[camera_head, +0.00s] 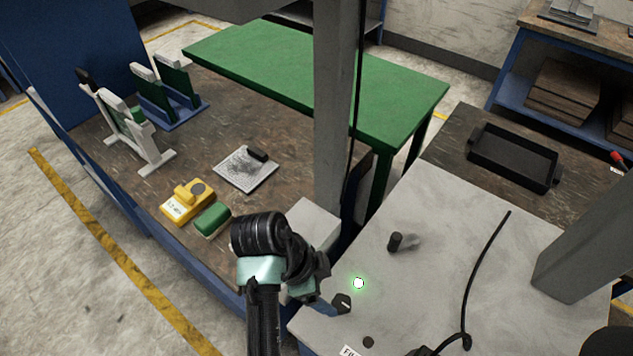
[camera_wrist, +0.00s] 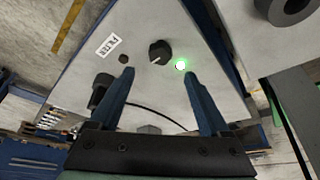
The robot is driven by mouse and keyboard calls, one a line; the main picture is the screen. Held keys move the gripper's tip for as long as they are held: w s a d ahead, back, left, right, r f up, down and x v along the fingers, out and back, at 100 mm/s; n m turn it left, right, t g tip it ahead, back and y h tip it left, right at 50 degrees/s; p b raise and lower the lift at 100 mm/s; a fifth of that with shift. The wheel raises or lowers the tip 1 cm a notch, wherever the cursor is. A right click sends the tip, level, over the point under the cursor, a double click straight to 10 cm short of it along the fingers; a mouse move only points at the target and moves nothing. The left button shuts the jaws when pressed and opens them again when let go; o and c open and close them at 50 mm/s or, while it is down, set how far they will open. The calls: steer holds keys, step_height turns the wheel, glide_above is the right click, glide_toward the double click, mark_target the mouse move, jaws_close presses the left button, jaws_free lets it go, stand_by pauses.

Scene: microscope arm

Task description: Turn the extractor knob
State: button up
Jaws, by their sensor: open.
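The extractor knob is a round black dial with a white pointer line, on the light grey panel. It shows in the wrist view (camera_wrist: 160,52) and in the head view (camera_head: 342,303). A lit green lamp (camera_wrist: 181,66) sits beside it, also seen in the head view (camera_head: 358,283). My gripper (camera_wrist: 160,74) is open, with its two blue fingers spread. In the wrist view the knob lies just beyond the fingertips, roughly between them, and nothing is held. In the head view the gripper (camera_head: 328,306) is close beside the knob; contact cannot be told.
A label reading FILTER (camera_wrist: 107,44) and a small dark round fitting (camera_wrist: 123,59) are near the knob. A black upright cylinder (camera_head: 395,242) and a black cable (camera_head: 475,275) are on the grey top. A grey post (camera_head: 333,100) stands behind. A black tray (camera_head: 512,158) is farther back.

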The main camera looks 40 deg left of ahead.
steer(key=shift+p+v, duration=1.1)
steer(key=shift+v, duration=1.4)
